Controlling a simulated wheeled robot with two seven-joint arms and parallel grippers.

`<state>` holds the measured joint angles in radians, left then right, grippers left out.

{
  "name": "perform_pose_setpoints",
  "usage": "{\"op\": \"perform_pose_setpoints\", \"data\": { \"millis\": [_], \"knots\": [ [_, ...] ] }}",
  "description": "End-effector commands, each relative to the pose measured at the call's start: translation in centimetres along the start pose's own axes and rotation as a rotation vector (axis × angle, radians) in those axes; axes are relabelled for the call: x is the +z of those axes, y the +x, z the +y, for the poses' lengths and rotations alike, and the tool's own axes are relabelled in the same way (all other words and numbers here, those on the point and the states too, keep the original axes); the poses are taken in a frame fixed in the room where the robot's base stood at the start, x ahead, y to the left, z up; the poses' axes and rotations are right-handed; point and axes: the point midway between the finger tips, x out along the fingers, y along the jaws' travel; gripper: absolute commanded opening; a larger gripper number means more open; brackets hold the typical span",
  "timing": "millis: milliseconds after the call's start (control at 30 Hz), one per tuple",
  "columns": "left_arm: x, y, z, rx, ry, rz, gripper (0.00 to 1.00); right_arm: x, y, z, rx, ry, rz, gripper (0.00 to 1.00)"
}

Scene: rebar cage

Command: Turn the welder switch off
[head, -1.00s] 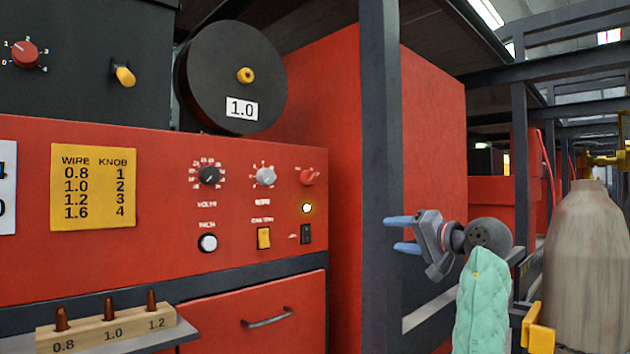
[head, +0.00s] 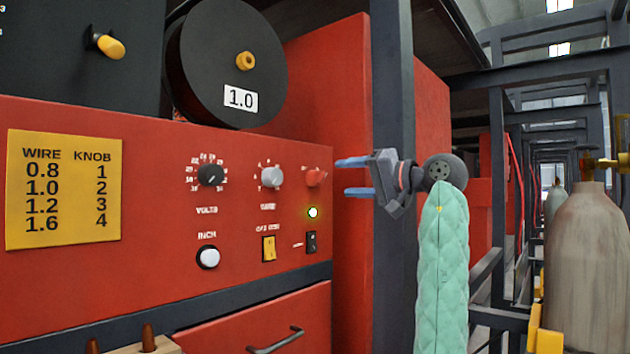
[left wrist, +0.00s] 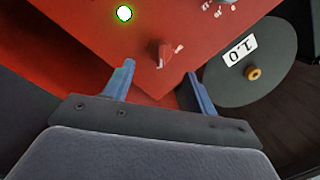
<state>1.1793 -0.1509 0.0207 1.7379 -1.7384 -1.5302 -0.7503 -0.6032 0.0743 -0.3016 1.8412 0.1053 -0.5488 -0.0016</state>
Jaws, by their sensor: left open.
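The red welder panel (head: 150,270) fills the left of the head view. A red rotary switch (head: 316,177) sits at its upper right, above a lit green lamp (head: 313,212). A small black rocker (head: 311,242) is below the lamp. My left gripper (head: 347,177) is open and empty just right of the red switch, its blue fingers pointing at the panel. In the left wrist view the red switch (left wrist: 160,52) shows ahead, between the lines of the open fingers (left wrist: 160,73), apart from them. The lamp (left wrist: 124,13) glows there too. My right gripper is out of view.
A dark upright post (head: 392,80) stands just behind my left gripper. Black and grey knobs (head: 271,177) and a yellow switch (head: 268,248) lie left of the red switch. A wire spool (head: 228,60) is above. A gas cylinder (head: 588,265) stands at right.

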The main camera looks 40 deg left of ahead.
Motion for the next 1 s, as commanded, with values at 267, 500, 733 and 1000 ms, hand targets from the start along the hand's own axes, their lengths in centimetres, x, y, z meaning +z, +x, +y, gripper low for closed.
{"op": "perform_pose_setpoints", "data": {
  "millis": [267,500,733,1000],
  "knots": [
    [0.1,3.2,0.0,-0.001,0.000,-0.002,0.57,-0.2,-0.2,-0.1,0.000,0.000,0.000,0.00],
    [0.1,6.5,0.0,-0.001,0.001,-0.001,0.57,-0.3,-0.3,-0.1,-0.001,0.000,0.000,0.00],
    [0.1,7.4,0.1,0.001,0.001,0.000,0.57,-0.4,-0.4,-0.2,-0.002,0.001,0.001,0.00],
    [0.1,7.4,0.1,0.001,0.001,0.000,0.31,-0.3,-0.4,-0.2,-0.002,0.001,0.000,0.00]
  ]
}}
